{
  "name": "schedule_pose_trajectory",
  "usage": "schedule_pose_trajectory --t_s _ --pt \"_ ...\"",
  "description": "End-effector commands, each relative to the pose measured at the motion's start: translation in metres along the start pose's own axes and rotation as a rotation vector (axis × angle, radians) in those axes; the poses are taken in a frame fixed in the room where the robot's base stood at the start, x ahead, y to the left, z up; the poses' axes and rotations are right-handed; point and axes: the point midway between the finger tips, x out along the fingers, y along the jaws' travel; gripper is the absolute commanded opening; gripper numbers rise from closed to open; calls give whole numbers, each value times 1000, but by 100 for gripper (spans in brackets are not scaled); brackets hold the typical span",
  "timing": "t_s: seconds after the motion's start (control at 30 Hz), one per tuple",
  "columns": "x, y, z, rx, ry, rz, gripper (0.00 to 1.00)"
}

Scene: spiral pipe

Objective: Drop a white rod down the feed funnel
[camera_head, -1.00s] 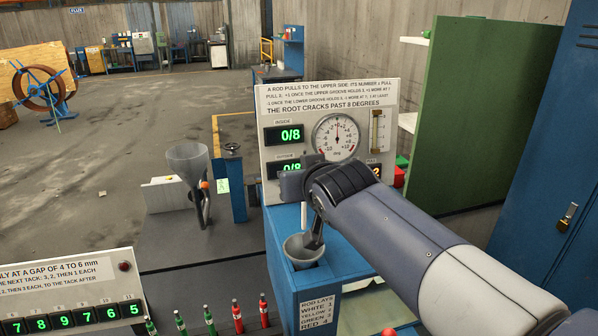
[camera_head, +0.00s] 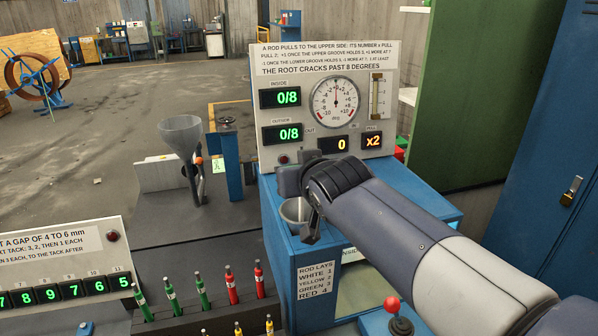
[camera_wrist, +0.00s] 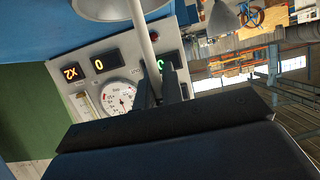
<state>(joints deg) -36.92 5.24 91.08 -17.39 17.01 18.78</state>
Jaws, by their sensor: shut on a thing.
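A white rod (camera_wrist: 142,38) is in my gripper (camera_wrist: 163,88), whose dark fingers are shut on it in the wrist view. The rod runs toward a pale funnel (camera_wrist: 95,10) at the top edge and overlaps its rim; its far end is out of frame, so I cannot tell whether it is inside. In the head view my gripper (camera_head: 312,222) is at the right side of a small grey funnel (camera_head: 291,209) on the blue cabinet (camera_head: 290,255). The rod cannot be made out there.
A gauge panel (camera_head: 378,60) stands behind the funnel, its needle near zero. A larger grey funnel (camera_head: 181,128) stands at left. Several coloured rods or markers (camera_head: 231,284) stand in front. A red-knobbed lever (camera_head: 391,304) is at lower right.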

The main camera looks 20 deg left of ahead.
Motion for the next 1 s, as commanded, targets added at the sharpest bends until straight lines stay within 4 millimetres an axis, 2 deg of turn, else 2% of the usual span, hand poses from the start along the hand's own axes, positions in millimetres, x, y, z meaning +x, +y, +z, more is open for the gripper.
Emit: schedule_pose_trajectory --t_s 0.27,0.3,0.57,0.83,1.0 --pt "0 0 0 0 1 0 0" --pt "0 0 0 0 1 0 11" --pt "0 0 0 0 1 0 33" --pt "-1 0 1 0 0 0 33" --pt "-14 0 0 0 3 0 33"
